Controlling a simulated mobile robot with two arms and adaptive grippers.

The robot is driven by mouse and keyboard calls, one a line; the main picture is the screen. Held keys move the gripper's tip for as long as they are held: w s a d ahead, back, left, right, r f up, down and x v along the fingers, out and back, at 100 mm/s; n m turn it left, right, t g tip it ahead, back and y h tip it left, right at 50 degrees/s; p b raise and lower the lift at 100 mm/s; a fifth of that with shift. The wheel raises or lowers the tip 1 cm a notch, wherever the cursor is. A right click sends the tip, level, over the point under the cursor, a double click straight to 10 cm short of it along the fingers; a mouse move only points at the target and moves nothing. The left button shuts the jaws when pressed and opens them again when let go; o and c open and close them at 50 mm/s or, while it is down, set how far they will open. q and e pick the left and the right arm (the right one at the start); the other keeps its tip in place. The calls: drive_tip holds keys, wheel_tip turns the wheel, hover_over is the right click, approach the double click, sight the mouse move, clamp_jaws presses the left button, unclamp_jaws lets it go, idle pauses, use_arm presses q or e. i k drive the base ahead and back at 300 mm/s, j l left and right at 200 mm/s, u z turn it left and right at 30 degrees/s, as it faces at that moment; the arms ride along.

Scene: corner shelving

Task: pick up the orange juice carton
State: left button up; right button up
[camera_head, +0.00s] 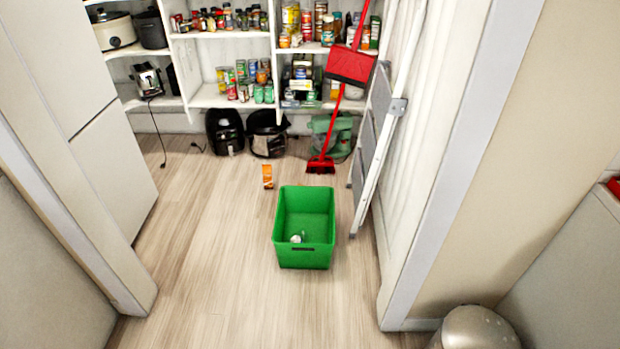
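A small orange carton (267,176), which looks like the orange juice carton, stands on the wooden floor. It is just behind and to the left of a green crate (305,257). The crate sits on the floor in the middle of the view, with a small whitish item (296,238) inside that is too small to identify. Neither of my grippers shows in the head view.
White shelves (222,34) with cans and jars stand at the back, with black appliances (225,131) on the floor below. A red broom (321,164) and a folded stepladder (376,140) lean at right. Door frames border both sides. Floor left of the crate is clear.

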sight(266, 169)
drive_tip(key=i+j+z, duration=0.15)
drive_tip(key=z, duration=0.25)
drive_tip(key=i+j+z, duration=0.1)
drive_tip(key=z, duration=0.35)
drive_tip(key=i+j+z, duration=0.1)
drive_tip(key=j+z, duration=0.15)
drive_tip(key=z, duration=0.15)
drive_tip(key=j+z, duration=0.2)
drive_tip(key=z, duration=0.25)
